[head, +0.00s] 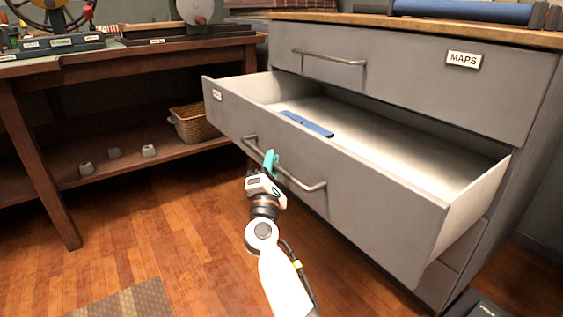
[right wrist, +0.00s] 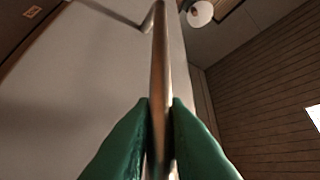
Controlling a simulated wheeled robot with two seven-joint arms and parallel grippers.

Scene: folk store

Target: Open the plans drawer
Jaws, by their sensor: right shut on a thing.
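The grey drawer (head: 370,205) below the one labelled MAPS is pulled well out of the cabinet. Its own label at the front's left end is too small to read. Inside, a flat blue object (head: 307,123) lies on the pale drawer floor. My right gripper (head: 271,163) is shut on the drawer's metal bar handle (head: 303,184), left of the handle's middle. In the right wrist view the handle bar (right wrist: 159,75) runs between the green fingertips. My left gripper is in neither view.
The MAPS drawer (head: 410,80) above is closed. A wooden table (head: 130,52) with a lower shelf stands at left, with a wicker basket (head: 195,123) on that shelf. A dark object (head: 483,306) is on the floor at lower right. Wooden floor left of my arm is clear, with a mat (head: 125,300).

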